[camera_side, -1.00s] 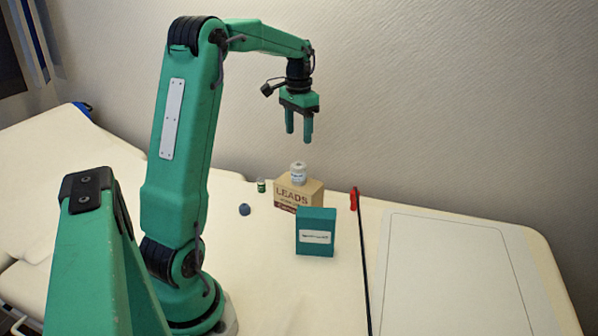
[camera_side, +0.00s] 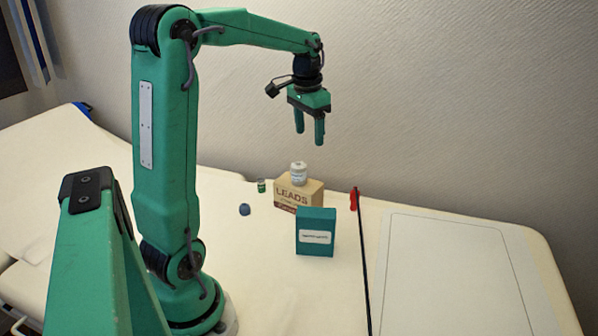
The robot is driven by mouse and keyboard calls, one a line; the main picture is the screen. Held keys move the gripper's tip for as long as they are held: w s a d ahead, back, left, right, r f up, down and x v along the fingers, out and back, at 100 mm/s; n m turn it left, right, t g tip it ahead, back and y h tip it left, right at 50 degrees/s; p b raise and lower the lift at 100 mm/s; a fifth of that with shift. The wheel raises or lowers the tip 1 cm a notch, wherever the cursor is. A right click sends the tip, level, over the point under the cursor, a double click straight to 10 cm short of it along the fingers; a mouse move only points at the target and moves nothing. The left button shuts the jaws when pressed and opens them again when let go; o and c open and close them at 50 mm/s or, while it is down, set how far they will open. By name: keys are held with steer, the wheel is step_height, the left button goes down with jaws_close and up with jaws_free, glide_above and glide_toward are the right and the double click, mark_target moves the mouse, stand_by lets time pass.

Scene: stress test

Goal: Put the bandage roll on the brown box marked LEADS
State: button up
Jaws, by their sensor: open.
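The bandage roll (camera_side: 298,173), a small white cylinder with a label, stands upright on top of the brown box marked LEADS (camera_side: 291,194). The box stands on the cream-coloured padded surface, partly hidden by the teal box in front of it. My gripper (camera_side: 309,138) is open and empty, fingers pointing down. It is above the roll and clear of it.
A teal box (camera_side: 316,231) with a white label stands in front of the LEADS box. A small green vial (camera_side: 261,186) and a dark blue round object (camera_side: 244,209) are to the left. A dark rod with a red end (camera_side: 354,199) lies to the right. The far right surface is clear.

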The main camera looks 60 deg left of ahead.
steer(key=s+d+m+t, duration=0.1)
steer(key=s+d+t, duration=0.1)
steer(key=s+d, duration=0.5)
steer(key=s+d+f+t, duration=0.1)
steer(key=s+d, duration=0.6)
steer(key=d, duration=0.7)
steer(key=shift+m+t+h, duration=0.3)
steer(key=shift+m+t, duration=0.1)
steer(key=shift+t, duration=0.4)
